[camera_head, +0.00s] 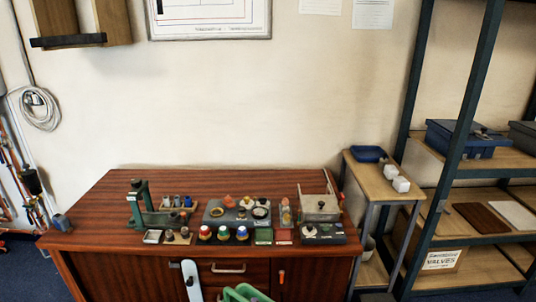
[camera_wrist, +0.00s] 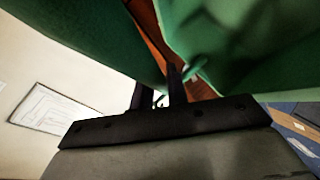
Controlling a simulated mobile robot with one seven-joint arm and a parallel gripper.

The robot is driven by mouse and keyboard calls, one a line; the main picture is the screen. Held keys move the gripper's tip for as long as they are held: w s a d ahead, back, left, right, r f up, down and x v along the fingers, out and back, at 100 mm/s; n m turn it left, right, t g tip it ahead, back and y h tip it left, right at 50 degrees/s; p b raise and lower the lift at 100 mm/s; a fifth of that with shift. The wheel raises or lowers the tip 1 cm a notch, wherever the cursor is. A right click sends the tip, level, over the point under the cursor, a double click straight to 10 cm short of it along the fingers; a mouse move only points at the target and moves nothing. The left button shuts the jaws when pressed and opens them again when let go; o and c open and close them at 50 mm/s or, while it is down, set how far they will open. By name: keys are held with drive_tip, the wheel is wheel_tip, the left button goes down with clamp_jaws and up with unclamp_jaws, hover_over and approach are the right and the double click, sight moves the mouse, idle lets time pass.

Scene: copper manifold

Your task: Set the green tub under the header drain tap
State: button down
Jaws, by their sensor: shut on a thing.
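The green tub (camera_head: 243,293) shows only in part at the bottom edge of the head view, in front of the wooden cabinet. In the wrist view the green tub (camera_wrist: 235,45) is close and large, filling much of the upper part. My gripper (camera_wrist: 167,88) has its dark fingers against the green plastic and is shut on the tub; the exact grip point is hard to make out. My gripper is not clear in the head view. Copper pipes (camera_head: 8,147) run down the wall at the far left of the head view. I cannot pick out the header drain tap there.
A wooden cabinet (camera_head: 100,200) carries tools, small blocks and coloured knobs along its front. A side table (camera_head: 385,178) and a metal shelf rack (camera_head: 463,135) stand to the right. Blue floor (camera_head: 35,270) shows at the lower left, beside the cabinet.

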drive_tip(key=d+f+m+h, duration=0.1)
drive_tip(key=f, duration=0.2)
drive_tip(key=d+f+m+h, duration=0.1)
drive_tip(key=f, duration=0.3)
drive_tip(key=d+f+h, duration=0.1)
drive_tip(key=d+f, duration=0.1)
drive_tip(key=f, duration=0.2)
drive_tip(key=shift+s+f+m, duration=0.15)
drive_tip(key=shift+s+m, duration=0.1)
drive_tip(key=shift+m, duration=0.15)
drive_tip(key=shift+a, duration=0.1)
